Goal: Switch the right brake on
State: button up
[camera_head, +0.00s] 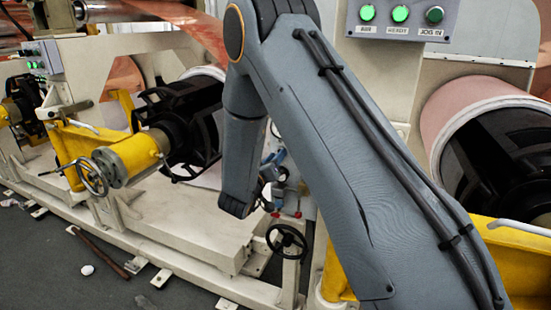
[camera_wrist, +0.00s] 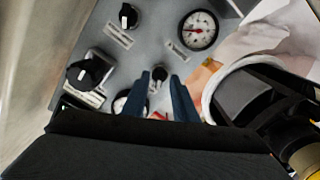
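A grey control panel (camera_wrist: 150,45) fills the upper part of the wrist view. It carries black rotary switches: one at the top (camera_wrist: 128,15), a larger one at the left (camera_wrist: 90,72), and a small dark knob (camera_wrist: 158,74) in the middle. Their labels are too small to read, so I cannot tell which is the right brake. My gripper (camera_wrist: 160,82) points at the panel with its two blue-grey fingers apart. The small knob shows between the fingertips; I cannot tell whether they touch it. In the head view my arm mostly hides the gripper and panel.
A round gauge (camera_wrist: 198,30) sits on the panel to the right; another is partly hidden behind my fingers. A black handwheel (camera_head: 287,241) stands below my wrist. Yellow brackets and a black roll hub (camera_head: 185,120) are at the left. A green-button box (camera_head: 400,18) is above.

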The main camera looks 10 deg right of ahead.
jog(key=b+v, duration=0.2)
jog(key=v, duration=0.5)
jog(key=shift+s+a, duration=0.2)
jog(key=shift+s, duration=0.1)
jog(key=s+d+f+g+y, duration=0.1)
jog(key=s+f+g+y, duration=0.1)
jog(key=s, duration=0.7)
jog(key=s+d+f+g+y, duration=0.2)
jog(key=s+g+y, duration=0.3)
jog(key=s, duration=0.5)
jog(key=s+d+f+n+g+y, duration=0.1)
jog(key=s+f+g+y, duration=0.1)
jog(key=s+g, duration=0.4)
jog(key=s+y, duration=0.1)
jog(key=s, duration=0.2)
jog(key=shift+s+d+y, duration=0.3)
jog(key=shift+s+d, duration=0.1)
